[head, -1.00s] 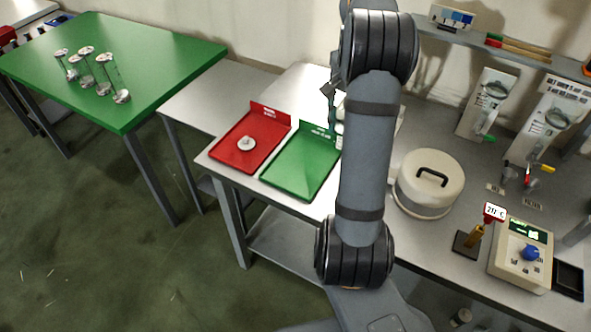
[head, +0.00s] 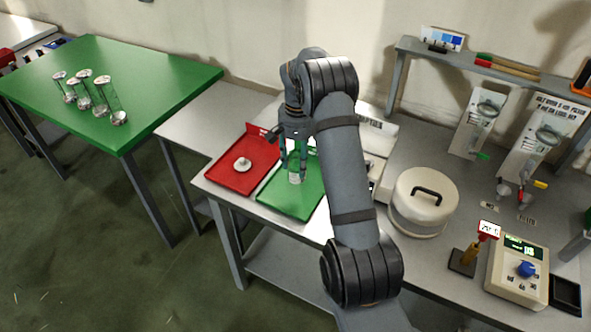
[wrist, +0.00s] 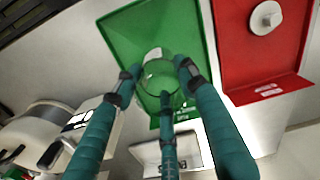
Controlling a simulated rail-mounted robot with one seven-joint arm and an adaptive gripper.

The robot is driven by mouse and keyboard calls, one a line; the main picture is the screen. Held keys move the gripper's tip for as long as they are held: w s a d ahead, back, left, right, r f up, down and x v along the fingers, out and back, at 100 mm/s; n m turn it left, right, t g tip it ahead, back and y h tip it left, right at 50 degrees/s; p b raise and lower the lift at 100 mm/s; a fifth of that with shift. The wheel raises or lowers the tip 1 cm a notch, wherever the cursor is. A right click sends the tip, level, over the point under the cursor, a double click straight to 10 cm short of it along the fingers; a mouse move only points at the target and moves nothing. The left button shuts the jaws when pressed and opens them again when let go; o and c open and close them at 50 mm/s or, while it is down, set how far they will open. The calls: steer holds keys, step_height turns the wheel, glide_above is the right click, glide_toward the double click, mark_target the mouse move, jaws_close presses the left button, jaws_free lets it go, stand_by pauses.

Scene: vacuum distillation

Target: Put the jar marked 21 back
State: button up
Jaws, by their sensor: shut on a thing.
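My gripper (head: 294,158) hangs over the green tray (head: 285,203), shut on a clear glass jar (head: 296,175). In the wrist view the fingers close around the jar (wrist: 158,84), with the green tray (wrist: 130,35) right behind it. A pale patch shows at the jar's end, but no number can be read. I cannot tell whether the jar touches the tray. On the green table (head: 165,90) at the left stand several similar glass jars (head: 100,97) with metallic ends; their marks are too small to read.
A red tray (head: 225,178) beside the green one holds a small white round piece (head: 242,164). A white lidded pot (head: 424,200) stands right of my arm. Further right are a control box (head: 517,270) and a red-topped display stand (head: 475,245). The green table's front is clear.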

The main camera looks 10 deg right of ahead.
mark_target(296, 173)
steer(key=shift+a+f, duration=0.25)
steer(key=shift+f, duration=0.25)
steer(key=shift+f+p, duration=0.65)
steer(key=shift+f, duration=1)
steer(key=shift+f, duration=0.15)
steer(key=o, duration=1.3)
steer(key=shift+c, duration=0.2)
step_height(296, 173, up, 12)
steer(key=b, duration=0.1)
steer(key=shift+r, duration=0.2)
steer(key=shift+d, duration=0.1)
